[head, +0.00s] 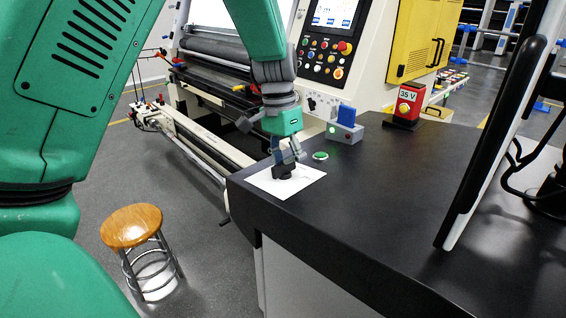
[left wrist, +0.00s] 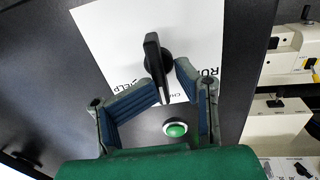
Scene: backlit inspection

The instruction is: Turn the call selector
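The call selector (head: 283,173) is a black knob with a raised bar handle on a white card (head: 305,187) at the desk's near-left corner. It also shows in the left wrist view (left wrist: 154,60), with parts of the words RUN and HELP readable on the card. My left gripper (head: 287,154) is over the knob, pointing down. In the left wrist view, its blue-padded fingers (left wrist: 169,80) are spread apart, with the near end of the handle at the gap between the tips. I cannot tell whether a finger touches it. My right gripper is not in view.
A lit green button (head: 320,155) sits on the desk beside the card. A grey box with a blue top (head: 346,118) and a red 35 V box (head: 405,105) stand farther back. A monitor (head: 500,130) is at right. A wooden stool (head: 131,226) stands on the floor at left.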

